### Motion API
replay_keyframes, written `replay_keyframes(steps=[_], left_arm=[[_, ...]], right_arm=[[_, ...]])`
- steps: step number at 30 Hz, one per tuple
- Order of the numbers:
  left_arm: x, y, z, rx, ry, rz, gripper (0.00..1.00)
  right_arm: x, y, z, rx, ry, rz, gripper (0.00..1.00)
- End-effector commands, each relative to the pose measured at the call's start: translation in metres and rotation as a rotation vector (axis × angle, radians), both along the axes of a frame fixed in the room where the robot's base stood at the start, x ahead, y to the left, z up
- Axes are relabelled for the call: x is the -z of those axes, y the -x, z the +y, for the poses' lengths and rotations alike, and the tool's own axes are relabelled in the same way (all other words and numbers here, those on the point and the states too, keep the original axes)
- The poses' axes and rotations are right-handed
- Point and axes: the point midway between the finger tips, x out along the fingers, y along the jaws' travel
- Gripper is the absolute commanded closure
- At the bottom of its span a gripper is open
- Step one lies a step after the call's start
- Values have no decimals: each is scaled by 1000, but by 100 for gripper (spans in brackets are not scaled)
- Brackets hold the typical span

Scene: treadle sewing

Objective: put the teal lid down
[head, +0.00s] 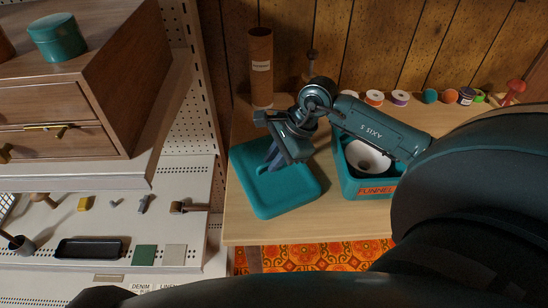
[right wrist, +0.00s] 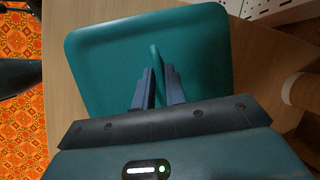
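The teal lid (head: 275,192) is a flat, rounded square with a raised bar handle (head: 263,170). In the head view it is over the left part of the wooden table, left of the teal box; whether it touches the tabletop is hard to tell. My right gripper (head: 273,159) points down at the lid's middle. In the right wrist view the lid (right wrist: 105,62) lies beyond the fingers, and my right gripper (right wrist: 160,72) has its two fingers close on either side of the handle, shut on it. My left gripper is not in view.
The open teal box (head: 356,186), labelled FUNNEL, holds a white funnel (head: 368,155). A cardboard tube (head: 260,68) stands behind the lid. Several spools line the table's back. A wooden drawer cabinet (head: 95,75) and a pegboard shelf are at left. Bare tabletop (head: 335,222) shows in front.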

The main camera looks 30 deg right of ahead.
Motion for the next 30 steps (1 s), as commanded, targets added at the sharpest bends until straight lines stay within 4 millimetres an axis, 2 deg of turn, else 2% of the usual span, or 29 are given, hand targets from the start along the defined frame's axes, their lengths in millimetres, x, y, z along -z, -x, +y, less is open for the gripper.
replay_keyframes(steps=[1, 6, 13, 17, 22, 30], left_arm=[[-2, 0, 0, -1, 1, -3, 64], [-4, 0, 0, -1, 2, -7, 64], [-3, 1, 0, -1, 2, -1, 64], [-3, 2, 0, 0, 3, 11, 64], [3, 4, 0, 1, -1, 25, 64], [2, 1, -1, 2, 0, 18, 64]], right_arm=[[-1, 0, 0, 0, 0, 0, 83], [-1, 0, 0, 0, 0, 0, 71], [-2, 0, 0, 0, -1, 0, 71], [-9, 1, -2, 0, 1, -2, 71], [-37, 8, -14, 0, 6, -4, 71], [-89, 22, -33, 0, 5, -3, 71]])
